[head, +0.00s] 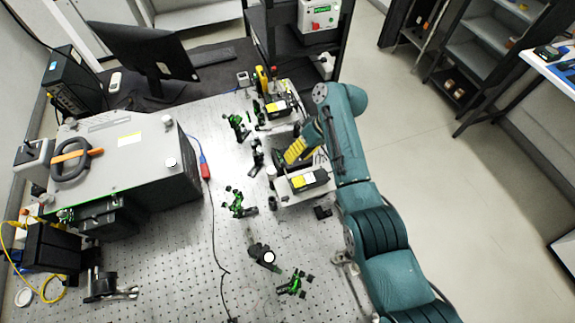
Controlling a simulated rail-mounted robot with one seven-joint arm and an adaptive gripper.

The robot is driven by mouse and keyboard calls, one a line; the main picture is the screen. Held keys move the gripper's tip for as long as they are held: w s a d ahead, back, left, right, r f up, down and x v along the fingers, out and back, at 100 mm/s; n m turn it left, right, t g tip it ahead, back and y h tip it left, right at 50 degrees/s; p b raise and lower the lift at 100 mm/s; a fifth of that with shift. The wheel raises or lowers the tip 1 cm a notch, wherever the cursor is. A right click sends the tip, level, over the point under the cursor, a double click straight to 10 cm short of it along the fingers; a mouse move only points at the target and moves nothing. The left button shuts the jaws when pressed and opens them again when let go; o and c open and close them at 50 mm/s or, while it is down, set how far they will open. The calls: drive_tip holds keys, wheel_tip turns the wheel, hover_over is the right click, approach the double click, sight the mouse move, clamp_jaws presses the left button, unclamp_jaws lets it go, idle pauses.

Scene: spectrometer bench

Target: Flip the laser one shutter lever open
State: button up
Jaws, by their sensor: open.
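Two laser units with black tops and yellow labels stand on the perforated bench, a rear one (278,108) and a front one (309,180). I cannot tell which is laser one. No shutter lever can be made out clearly at this size. My arm reaches in from the right, and its yellow-and-black end, which appears to be my gripper (292,155), is between the two lasers, close to the front one's back edge. It is open, with nothing seen between its fingers. My arm hides part of the area to the right of the lasers.
Green optic mounts (238,203) stand left of the lasers, with another mount (292,284) near the front. A grey spectrometer box (130,165) fills the bench's left side. A black cable (214,235) crosses the bench. A monitor (145,55) stands behind.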

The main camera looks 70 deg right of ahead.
drive_tip(key=v, duration=0.4)
drive_tip(key=shift+s+r, duration=0.1)
drive_tip(key=shift+r, duration=0.15)
